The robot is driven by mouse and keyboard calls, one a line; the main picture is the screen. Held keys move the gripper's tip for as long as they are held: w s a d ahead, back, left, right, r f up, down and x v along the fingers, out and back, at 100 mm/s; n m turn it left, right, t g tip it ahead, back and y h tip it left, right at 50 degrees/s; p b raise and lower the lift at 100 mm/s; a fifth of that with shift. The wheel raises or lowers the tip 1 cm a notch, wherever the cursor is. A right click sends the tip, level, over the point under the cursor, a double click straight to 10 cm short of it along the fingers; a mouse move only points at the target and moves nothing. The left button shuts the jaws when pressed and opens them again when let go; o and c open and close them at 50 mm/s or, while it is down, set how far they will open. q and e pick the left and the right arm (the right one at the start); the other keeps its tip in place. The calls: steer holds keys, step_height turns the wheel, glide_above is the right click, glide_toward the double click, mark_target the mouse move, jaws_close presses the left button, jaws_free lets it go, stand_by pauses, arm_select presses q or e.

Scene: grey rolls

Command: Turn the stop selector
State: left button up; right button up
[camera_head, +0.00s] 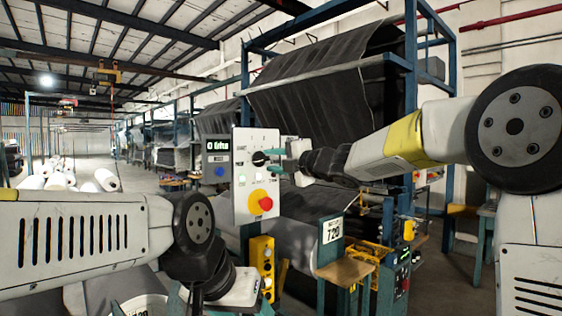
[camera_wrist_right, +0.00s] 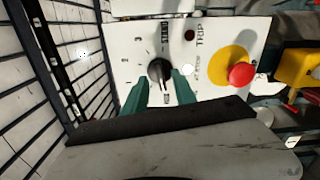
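The stop selector is a black rotary knob (camera_head: 259,158) on a pale control panel (camera_head: 243,200). In the right wrist view the knob (camera_wrist_right: 159,70) sits inside a ring of printed marks, with its bar pointing down and slightly right. My right gripper (camera_wrist_right: 161,86) has its teal fingers apart, one on each side of the knob's lower part. I see gaps between the fingers and the knob. In the head view the right gripper (camera_head: 273,160) reaches the panel from the right.
A red emergency button on a yellow disc (camera_head: 262,203) sits below the knob; it also shows in the wrist view (camera_wrist_right: 241,74). A yellow button box (camera_head: 262,262) hangs below the panel. Dark fabric rolls fill the machine behind.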

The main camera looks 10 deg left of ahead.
steer(key=shift+x, duration=1.1)
steer(key=shift+c, duration=0.2)
jaws_close()
